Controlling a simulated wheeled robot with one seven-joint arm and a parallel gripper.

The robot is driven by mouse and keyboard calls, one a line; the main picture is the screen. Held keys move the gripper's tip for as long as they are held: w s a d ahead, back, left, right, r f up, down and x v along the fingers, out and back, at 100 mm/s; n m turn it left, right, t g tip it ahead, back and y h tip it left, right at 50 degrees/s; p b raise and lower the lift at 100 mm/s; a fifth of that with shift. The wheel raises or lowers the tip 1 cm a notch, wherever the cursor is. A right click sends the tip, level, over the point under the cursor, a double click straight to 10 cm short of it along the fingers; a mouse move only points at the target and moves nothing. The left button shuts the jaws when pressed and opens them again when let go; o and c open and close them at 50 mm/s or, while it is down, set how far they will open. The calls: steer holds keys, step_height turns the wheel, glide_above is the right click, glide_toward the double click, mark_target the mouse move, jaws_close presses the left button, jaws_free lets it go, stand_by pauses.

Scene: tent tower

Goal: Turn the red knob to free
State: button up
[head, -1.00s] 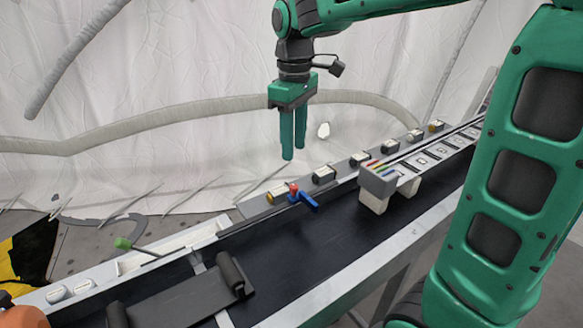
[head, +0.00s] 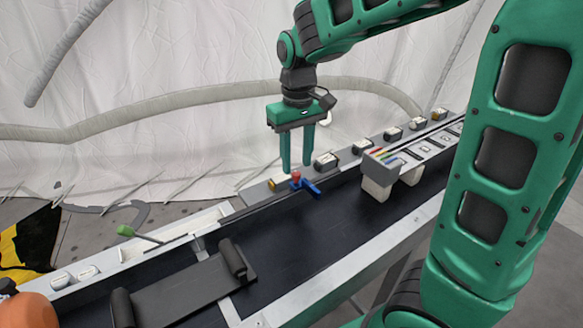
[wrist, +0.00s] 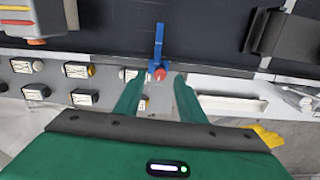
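The red knob (head: 296,176) is a small round tip on a blue lever piece (head: 310,188) at the far edge of the dark conveyor belt. The red knob also shows in the wrist view (wrist: 159,74), with the blue piece (wrist: 158,42) stretching away onto the belt. My gripper (head: 298,169) is open and points down at the knob. In the wrist view my gripper (wrist: 154,84) has one finger on either side of the knob's line, with the knob between or just past the fingertips. I cannot tell whether they touch it.
The dark belt (head: 300,231) runs diagonally. A grey block with coloured strips (head: 376,167) stands right of the knob. Several small labelled switches (head: 326,160) line the far rail. A green-tipped lever (head: 126,230) and a black roller plate (head: 180,296) lie to the left.

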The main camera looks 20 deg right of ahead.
mark_target(297, 173)
steer(key=shift+f, duration=1.4)
jaws_close()
steer(key=shift+n, duration=1.4)
jaws_free()
step_height(297, 173, up, 11)
